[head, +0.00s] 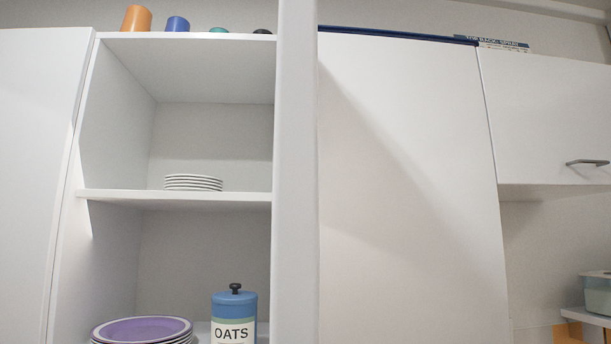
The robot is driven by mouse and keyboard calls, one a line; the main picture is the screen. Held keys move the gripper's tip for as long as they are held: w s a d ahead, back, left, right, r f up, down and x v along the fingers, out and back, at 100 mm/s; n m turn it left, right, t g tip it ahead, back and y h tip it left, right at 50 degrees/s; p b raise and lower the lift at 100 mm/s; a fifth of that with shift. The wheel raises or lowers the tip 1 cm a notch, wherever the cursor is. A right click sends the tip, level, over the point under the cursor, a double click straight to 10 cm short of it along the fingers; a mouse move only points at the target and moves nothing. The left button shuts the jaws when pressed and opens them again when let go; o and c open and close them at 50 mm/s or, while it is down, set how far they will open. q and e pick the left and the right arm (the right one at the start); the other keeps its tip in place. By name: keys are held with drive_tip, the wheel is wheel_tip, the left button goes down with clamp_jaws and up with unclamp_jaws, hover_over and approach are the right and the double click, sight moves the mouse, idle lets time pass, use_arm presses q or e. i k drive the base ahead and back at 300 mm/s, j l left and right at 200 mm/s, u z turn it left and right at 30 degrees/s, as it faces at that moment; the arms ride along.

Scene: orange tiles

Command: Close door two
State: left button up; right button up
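A tall white wall cabinet stands open, showing its shelves (235,197). A white upright panel (297,170), seen nearly edge-on, stands at the right side of the opening and looks like a door swung out toward me. Right of it is a broad flat white door or panel (410,180), which looks shut. Another white door or panel (35,180) fills the left edge, beside the opening. I see no numbers, so I cannot tell which is door two. Neither of my grippers is in view.
Small plates (193,183) are stacked on the middle shelf. Purple-topped plates (142,330) and a blue OATS canister (234,314) sit below. Cups, orange (137,19) and blue (178,24), stand on top. A right cabinet door (545,115) with a grey handle (587,162) is shut.

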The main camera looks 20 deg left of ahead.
sight(294, 300)
drive_tip(key=l+u, duration=0.2)
drive_tip(key=u, duration=0.2)
drive_tip(key=l+u, duration=0.15)
drive_tip(key=u, duration=0.3)
drive_tip(key=l+u, duration=0.2)
drive_tip(key=u, duration=0.2)
